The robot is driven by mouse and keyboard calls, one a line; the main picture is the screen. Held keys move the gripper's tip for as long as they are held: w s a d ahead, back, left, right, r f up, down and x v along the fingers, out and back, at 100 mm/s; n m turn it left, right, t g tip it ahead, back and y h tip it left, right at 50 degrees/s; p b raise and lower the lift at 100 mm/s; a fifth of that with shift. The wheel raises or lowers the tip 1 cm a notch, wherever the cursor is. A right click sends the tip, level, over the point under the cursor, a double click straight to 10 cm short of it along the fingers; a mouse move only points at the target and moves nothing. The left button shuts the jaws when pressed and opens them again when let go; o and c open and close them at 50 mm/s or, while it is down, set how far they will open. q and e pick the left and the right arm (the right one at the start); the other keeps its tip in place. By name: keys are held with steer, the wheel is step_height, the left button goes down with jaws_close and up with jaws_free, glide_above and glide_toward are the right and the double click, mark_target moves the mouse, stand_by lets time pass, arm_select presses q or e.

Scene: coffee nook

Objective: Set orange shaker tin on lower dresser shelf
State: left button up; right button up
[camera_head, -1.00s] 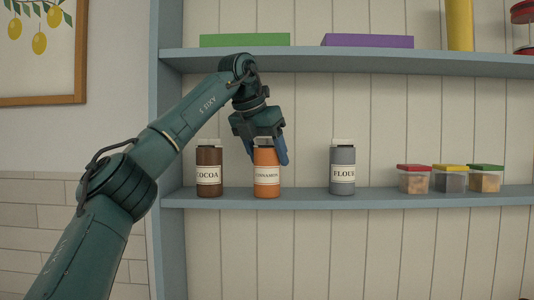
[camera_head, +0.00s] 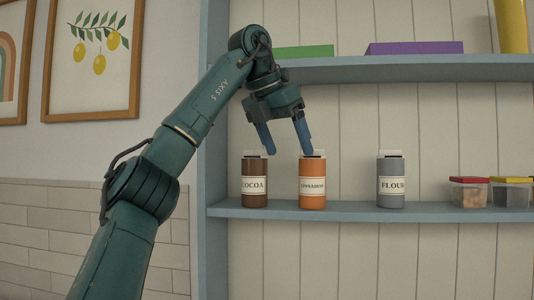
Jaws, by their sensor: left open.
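The orange shaker tin (camera_head: 312,186), labelled cinnamon, stands upright on the lower dresser shelf (camera_head: 345,212), between the brown cocoa tin (camera_head: 254,186) and the grey flour tin (camera_head: 391,186). My left gripper (camera_head: 288,151) is open above the shelf, its blue fingers spread. One fingertip is close to the orange tin's lid and the other hangs nearer the cocoa tin. Nothing is between the fingers. Whether the right fingertip touches the orange tin's lid I cannot tell. My right gripper is not in view.
Small lidded containers (camera_head: 469,192) stand at the right of the lower shelf. A green box (camera_head: 305,51) and a purple box (camera_head: 415,47) lie on the upper shelf (camera_head: 400,68). Free shelf room lies between the orange and flour tins.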

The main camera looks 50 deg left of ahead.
arm_select(q)
steer(key=s, duration=0.5)
steer(key=shift+s+d, duration=0.3)
steer(key=shift+d+f, duration=0.1)
stand_by(0.3)
